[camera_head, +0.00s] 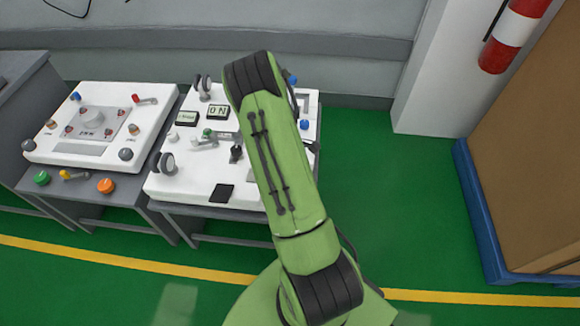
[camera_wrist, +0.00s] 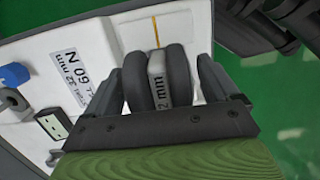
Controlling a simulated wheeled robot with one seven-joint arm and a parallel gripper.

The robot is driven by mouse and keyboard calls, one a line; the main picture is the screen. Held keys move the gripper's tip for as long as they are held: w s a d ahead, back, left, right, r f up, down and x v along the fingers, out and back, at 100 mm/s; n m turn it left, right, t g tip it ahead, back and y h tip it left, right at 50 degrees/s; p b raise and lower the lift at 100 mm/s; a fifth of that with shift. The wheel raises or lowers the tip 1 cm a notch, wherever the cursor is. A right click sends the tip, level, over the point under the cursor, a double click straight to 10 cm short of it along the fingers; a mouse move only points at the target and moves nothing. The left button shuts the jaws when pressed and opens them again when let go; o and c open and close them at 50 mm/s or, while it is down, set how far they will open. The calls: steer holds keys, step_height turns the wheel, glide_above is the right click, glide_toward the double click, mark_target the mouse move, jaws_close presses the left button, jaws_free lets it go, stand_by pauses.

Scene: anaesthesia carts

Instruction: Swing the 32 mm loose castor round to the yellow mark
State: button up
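In the wrist view a castor (camera_wrist: 158,80) with two dark grey wheels and a light middle piece sits between the fingers of my gripper (camera_wrist: 160,88). Part of a size marking, "2 mm", shows on its middle piece. One finger stands close beside each wheel; whether they press on it I cannot tell. A thin yellow mark (camera_wrist: 156,32) on the white panel runs up from the castor's top, nearly in line with its middle piece. In the head view my arm hides the gripper and this castor.
The white panel (camera_head: 178,187) stands on a grey cart and carries other dark castors, one at front left (camera_head: 163,163) and one at the back (camera_head: 203,86). A second panel (camera_head: 60,115) is to the left. A cardboard box (camera_head: 535,170) on a blue pallet stands right, beyond clear green floor.

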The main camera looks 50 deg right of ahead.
steer(key=shift+o, duration=0.4)
step_height(320, 180, up, 16)
steer(key=w+a+p, duration=0.1)
steer(key=w+p, duration=0.1)
steer(key=p, duration=0.3)
steer(key=shift+a+f, duration=0.2)
steer(key=shift+f, duration=0.05)
